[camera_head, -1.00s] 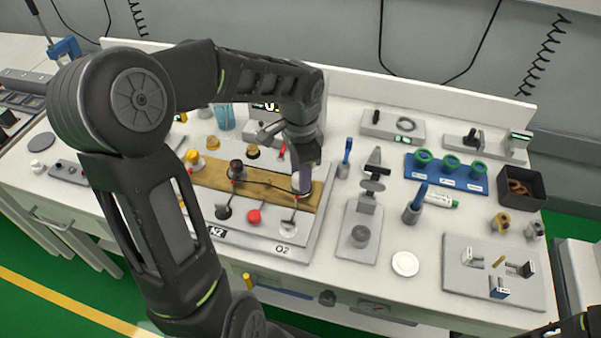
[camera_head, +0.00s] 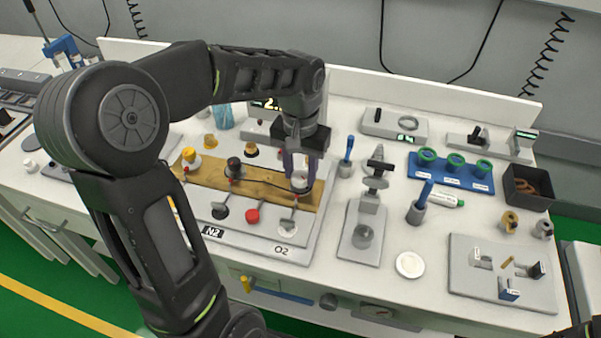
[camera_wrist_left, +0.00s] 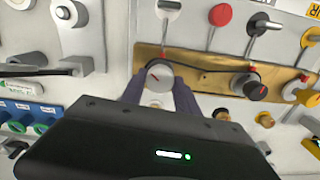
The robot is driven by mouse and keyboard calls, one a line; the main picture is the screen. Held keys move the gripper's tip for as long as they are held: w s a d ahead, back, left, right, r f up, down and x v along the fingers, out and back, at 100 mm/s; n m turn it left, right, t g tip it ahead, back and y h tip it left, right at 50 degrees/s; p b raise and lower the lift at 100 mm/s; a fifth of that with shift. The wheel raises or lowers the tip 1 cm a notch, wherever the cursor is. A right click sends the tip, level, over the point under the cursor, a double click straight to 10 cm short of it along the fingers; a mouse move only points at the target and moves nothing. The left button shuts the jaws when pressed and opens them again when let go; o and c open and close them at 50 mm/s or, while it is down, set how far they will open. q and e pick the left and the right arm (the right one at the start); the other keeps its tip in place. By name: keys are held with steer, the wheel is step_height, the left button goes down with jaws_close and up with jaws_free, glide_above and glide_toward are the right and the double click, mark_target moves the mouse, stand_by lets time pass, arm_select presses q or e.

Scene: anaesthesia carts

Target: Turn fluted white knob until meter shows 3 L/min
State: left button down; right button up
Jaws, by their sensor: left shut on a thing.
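The fluted white knob (camera_head: 301,184) is at the right end of the brass strip, above the O2 label. My left gripper (camera_head: 299,170) points down over it, with one finger on each side, shut on it. The left wrist view shows the knob's pale round face with a red mark (camera_wrist_left: 159,73) between the fingers. The meter display (camera_head: 271,104) stands behind my arm. Its lit figure begins with "2."; the rest is hidden by my arm. My right gripper is not in view.
A black knob (camera_head: 234,168) and a yellow knob (camera_head: 192,159) sit further left on the brass strip (camera_head: 214,178). A red knob (camera_head: 252,216) is in front. A blue-handled tool (camera_head: 346,150) stands close to the right of my gripper.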

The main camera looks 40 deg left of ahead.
mark_target(300, 175)
arm_select(q)
steer(key=n+b, duration=0.1)
steer(key=n, duration=0.3)
stand_by(0.4)
steer(key=c, duration=0.9)
jaws_free()
steer(key=shift+r, duration=3.95)
